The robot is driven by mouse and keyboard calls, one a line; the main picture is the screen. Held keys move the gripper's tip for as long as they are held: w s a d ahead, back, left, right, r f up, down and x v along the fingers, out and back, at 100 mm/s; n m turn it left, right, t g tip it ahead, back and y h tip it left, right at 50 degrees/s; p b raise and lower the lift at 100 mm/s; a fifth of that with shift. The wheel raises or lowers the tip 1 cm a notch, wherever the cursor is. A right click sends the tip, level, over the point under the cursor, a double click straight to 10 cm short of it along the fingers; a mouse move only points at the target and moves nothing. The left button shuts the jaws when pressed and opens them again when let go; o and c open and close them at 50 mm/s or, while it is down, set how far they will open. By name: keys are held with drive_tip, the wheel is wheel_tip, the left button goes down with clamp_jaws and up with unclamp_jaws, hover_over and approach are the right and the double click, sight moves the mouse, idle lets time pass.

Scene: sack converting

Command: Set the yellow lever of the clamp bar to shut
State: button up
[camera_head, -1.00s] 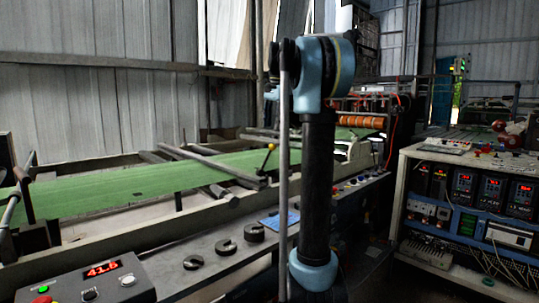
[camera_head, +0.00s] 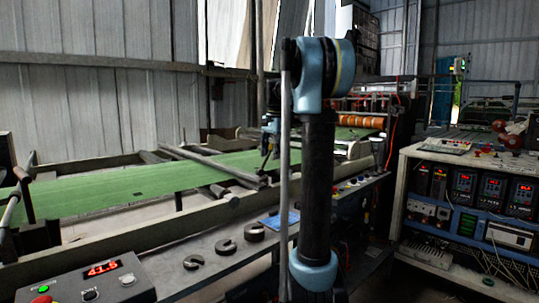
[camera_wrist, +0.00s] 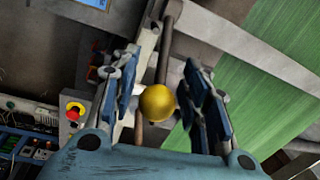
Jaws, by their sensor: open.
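The yellow ball knob of the lever (camera_wrist: 157,103) shows in the wrist view between the two open fingers of my gripper (camera_wrist: 161,88). I see a gap on each side of the knob, and I cannot tell whether either finger touches it. In the head view my gripper (camera_head: 268,145) hangs pointing down by the near end of the grey bars, partly behind my arm, and covers the lever. A grey clamp bar (camera_head: 212,163) lies slanted across the green web there. The lever's angle is hard to tell.
The green web (camera_head: 120,188) runs along the machine bed. Slotted dark weights (camera_head: 225,231) and a blue sheet (camera_head: 280,220) lie on the near ledge. A control box (camera_head: 85,283) with a red display is at front left. An instrument rack (camera_head: 465,200) stands right.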

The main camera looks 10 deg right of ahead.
clamp_jaws()
idle(0.3)
drive_tip(key=shift+d+r, duration=0.1)
